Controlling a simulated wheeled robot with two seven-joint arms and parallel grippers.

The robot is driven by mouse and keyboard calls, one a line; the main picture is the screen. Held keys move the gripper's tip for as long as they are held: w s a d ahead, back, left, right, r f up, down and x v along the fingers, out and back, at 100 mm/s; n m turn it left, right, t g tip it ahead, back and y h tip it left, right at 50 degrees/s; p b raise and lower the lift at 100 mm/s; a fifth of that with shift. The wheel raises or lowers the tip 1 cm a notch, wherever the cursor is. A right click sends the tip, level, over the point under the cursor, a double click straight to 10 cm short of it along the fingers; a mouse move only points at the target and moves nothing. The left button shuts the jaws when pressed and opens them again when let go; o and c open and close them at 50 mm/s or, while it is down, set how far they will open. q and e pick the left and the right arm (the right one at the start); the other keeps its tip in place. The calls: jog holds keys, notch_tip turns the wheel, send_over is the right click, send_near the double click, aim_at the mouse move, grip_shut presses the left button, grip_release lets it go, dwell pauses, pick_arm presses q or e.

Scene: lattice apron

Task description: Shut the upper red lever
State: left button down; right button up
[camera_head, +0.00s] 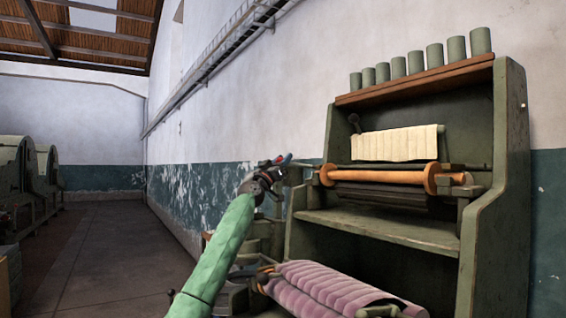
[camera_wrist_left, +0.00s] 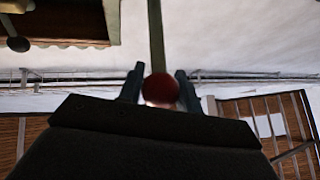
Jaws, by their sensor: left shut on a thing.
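The upper red lever has a round dark-red knob (camera_wrist_left: 161,88) on a long greenish-grey bar (camera_wrist_left: 156,38) in the left wrist view. In the head view a small part of the red knob (camera_head: 279,159) shows at the left side of the green machine, at roller height. My left gripper (camera_head: 283,163) is at the knob, its arm rising from below in a light green sleeve. In the left wrist view its two dark fingers stand on either side of the knob, shut on it. The fingers partly hide the knob in the head view. My right gripper is not in view.
The worn green machine (camera_head: 510,150) holds an orange roller (camera_head: 380,177) and a cream ribbed sheet (camera_head: 395,143). A dark-knobbed lever (camera_head: 354,120) is behind. A mauve ribbed roll (camera_head: 330,287) lies low in front. Several green cylinders (camera_head: 436,56) line the top shelf. Floor (camera_head: 110,245) at left is clear.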

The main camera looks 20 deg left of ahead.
pick_arm(q)
jog(key=shift+a, duration=0.15)
jog(key=c, duration=1.3)
grip_release()
jog(key=o, duration=0.3)
jog(key=shift+s+a, duration=0.15)
jog(key=shift+a, duration=0.1)
jog(key=shift+d, duration=0.1)
jog(key=shift+d, duration=0.1)
jog(key=v, duration=0.7)
jog(key=shift+s+f+p, duration=0.2)
jog(key=shift+f+p, duration=0.05)
jog(key=shift+p, duration=0.2)
jog(key=shift+a+f, duration=0.15)
jog(key=shift+a, duration=0.1)
